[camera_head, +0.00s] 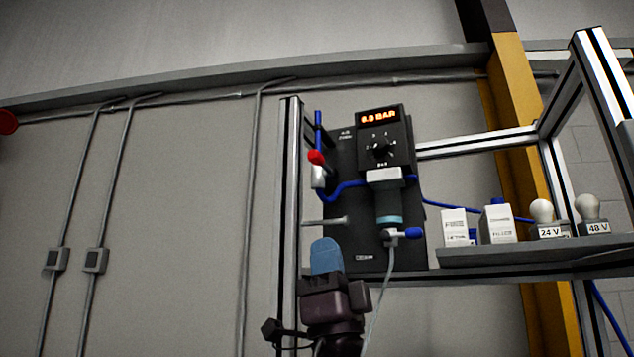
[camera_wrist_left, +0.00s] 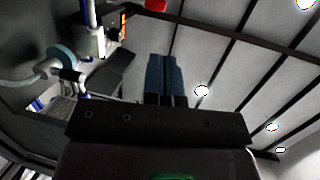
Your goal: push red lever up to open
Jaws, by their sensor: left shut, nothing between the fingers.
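The red lever (camera_head: 316,157) is on a valve at the left of the black air panel (camera_head: 355,225), with blue tubing above and below it. In the left wrist view a red part (camera_wrist_left: 156,5), seemingly the lever, shows at the top edge. My left gripper (camera_head: 326,256) is below the lever in the head view, with blue fingers pointing up. The fingers (camera_wrist_left: 166,75) are together and empty, apart from the lever. My right gripper is not in view.
A display (camera_head: 379,117) reading 6.0 BAR tops the panel. A grey horizontal rod (camera_head: 325,221) lies between my gripper and the lever in the picture. A shelf (camera_head: 530,250) at right holds white boxes (camera_head: 497,222) and bulbs (camera_head: 587,207).

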